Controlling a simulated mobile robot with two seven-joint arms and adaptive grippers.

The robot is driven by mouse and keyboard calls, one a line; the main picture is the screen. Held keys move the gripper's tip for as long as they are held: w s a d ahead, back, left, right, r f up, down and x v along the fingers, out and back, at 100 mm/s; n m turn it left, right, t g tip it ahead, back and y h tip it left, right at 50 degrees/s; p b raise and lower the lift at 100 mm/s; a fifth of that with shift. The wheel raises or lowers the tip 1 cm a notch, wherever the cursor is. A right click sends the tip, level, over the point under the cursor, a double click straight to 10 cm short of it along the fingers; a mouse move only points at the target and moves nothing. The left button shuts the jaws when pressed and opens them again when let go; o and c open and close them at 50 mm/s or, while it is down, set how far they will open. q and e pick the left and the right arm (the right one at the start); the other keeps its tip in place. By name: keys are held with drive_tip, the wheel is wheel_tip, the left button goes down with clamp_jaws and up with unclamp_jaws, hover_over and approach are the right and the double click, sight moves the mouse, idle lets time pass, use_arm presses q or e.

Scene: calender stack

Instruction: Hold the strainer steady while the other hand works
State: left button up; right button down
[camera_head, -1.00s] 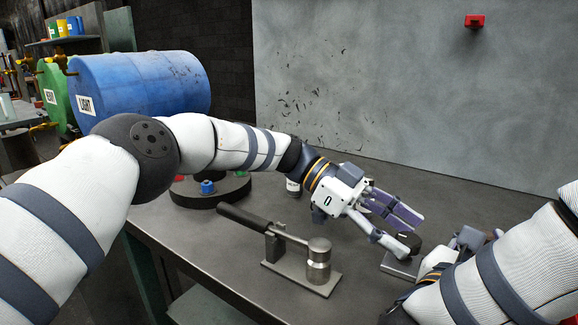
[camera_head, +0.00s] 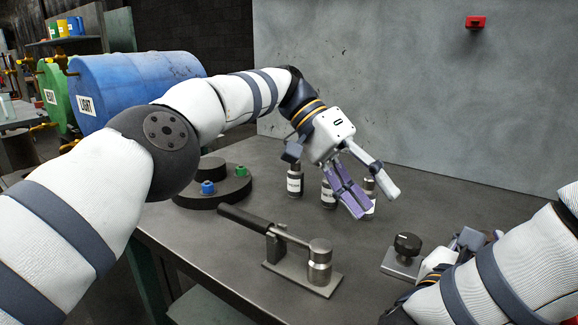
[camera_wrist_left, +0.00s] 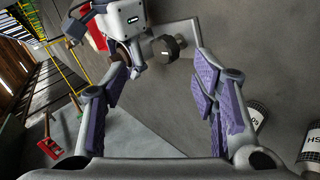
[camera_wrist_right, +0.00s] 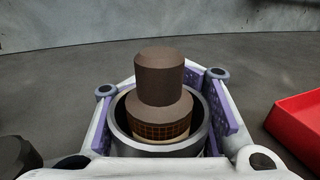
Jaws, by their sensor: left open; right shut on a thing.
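In the right wrist view, what looks like the strainer (camera_wrist_right: 162,131) is a brown stepped piece with a mesh band, standing in a round metal cup (camera_wrist_right: 126,128). My right gripper (camera_wrist_right: 161,88) is shut around the cup, one finger on each side. In the head view my right forearm mostly hides this gripper (camera_head: 468,243) and the strainer. My left gripper (camera_head: 374,202) is open and empty, above the table near the bottles, apart from the strainer. A dark round knob (camera_head: 407,243) on a metal plate (camera_head: 402,263) stands left of my right gripper; it also shows in the left wrist view (camera_wrist_left: 165,47).
Bottles (camera_head: 295,181) stand behind and below my left gripper. A black-handled metal tool (camera_head: 320,262) on a plate lies at the front of the table. A dark round stand (camera_head: 212,194) with blue and green caps is at left. A red tray (camera_wrist_right: 300,125) is beside my right gripper.

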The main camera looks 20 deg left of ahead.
use_arm(q)
drive_tip(key=d+r+n+t+y, duration=0.1)
drive_tip(key=d+r+n+y, duration=0.15)
drive_tip(key=n, duration=0.85)
drive_tip(key=d+r+n+t+y, duration=0.1)
drive_tip(key=n+y, duration=0.2)
drive_tip(key=n, duration=0.9)
drive_tip(key=a+f+t+h, duration=0.1)
drive_tip(key=a+t+h, duration=0.1)
drive_tip(key=a+h, duration=0.5)
drive_tip(key=w+a+f+n+t+h, duration=0.1)
drive_tip(key=a+h, duration=0.7)
drive_tip(key=a, duration=1.1)
drive_tip(key=shift+w+a+f+t, duration=0.2)
drive_tip(key=shift+a+f+t, duration=0.2)
drive_tip(key=shift+f+t, duration=0.4)
